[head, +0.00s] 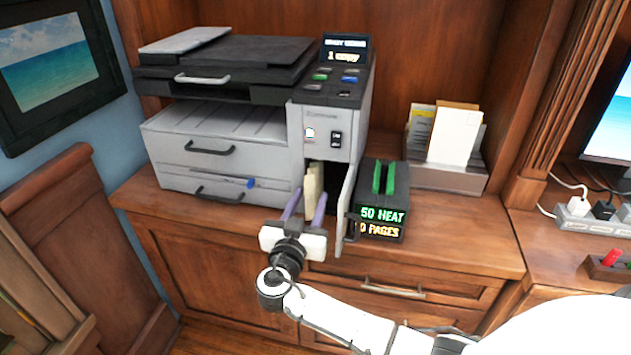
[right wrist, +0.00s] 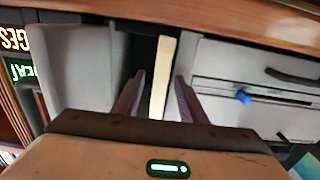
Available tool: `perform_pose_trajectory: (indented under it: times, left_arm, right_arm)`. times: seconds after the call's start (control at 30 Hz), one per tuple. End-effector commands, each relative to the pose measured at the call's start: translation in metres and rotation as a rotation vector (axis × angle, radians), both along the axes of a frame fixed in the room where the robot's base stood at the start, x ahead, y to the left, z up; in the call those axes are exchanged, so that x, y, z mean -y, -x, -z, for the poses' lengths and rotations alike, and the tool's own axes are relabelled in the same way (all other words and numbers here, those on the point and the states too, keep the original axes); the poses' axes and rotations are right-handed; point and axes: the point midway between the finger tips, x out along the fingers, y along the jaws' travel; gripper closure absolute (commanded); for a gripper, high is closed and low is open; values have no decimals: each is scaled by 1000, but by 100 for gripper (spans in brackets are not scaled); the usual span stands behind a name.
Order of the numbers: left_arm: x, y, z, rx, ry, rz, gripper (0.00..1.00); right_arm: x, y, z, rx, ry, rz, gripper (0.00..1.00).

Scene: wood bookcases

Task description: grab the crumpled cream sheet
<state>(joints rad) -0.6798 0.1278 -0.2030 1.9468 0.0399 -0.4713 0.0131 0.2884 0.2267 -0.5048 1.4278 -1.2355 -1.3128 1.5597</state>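The cream sheet (head: 314,184) stands upright as a narrow strip in the open compartment at the printer's lower right. It also shows in the right wrist view (right wrist: 162,72), where its lower end falls between my fingers. My right gripper (head: 306,207) is open at the compartment mouth, its purple fingers spread to either side of the sheet. In the right wrist view (right wrist: 160,82) a dark gap shows between the left finger and the sheet; the right finger is closer, and I cannot tell if it touches. The sheet's inner part is hidden. My left gripper is out of view.
The compartment's grey door (head: 346,208) stands open just right of my gripper. A black box with green slots (head: 382,205) and lit lettering sits beyond it. The grey printer (head: 222,145) fills the left of the wooden counter (head: 455,225). A paper holder (head: 445,178) stands behind right.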

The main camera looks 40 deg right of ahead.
Motion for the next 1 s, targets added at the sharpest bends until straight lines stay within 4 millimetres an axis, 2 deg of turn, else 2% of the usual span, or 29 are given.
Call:
perform_pose_trajectory:
  times: [0.2, 0.4, 0.43, 0.7, 0.87, 0.97, 1.0]
  left_arm:
    - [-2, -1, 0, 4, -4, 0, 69]
    - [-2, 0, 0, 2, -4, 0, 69]
    - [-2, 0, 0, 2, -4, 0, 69]
    - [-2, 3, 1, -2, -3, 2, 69]
    - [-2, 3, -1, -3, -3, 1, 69]
    - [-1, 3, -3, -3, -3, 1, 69]
    - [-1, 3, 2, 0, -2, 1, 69]
  right_arm:
    - [0, 0, 1, -1, -1, 0, 64]
    - [0, 0, 1, -1, -1, 0, 97]
    - [0, 0, 1, -1, -1, 0, 100]
    - [0, 0, 0, -1, -1, 0, 100]
    - [-3, -2, -8, 2, -2, -4, 100]
    - [-6, -4, -18, 4, -3, -10, 100]
    - [-13, -2, -12, 1, -5, -12, 100]
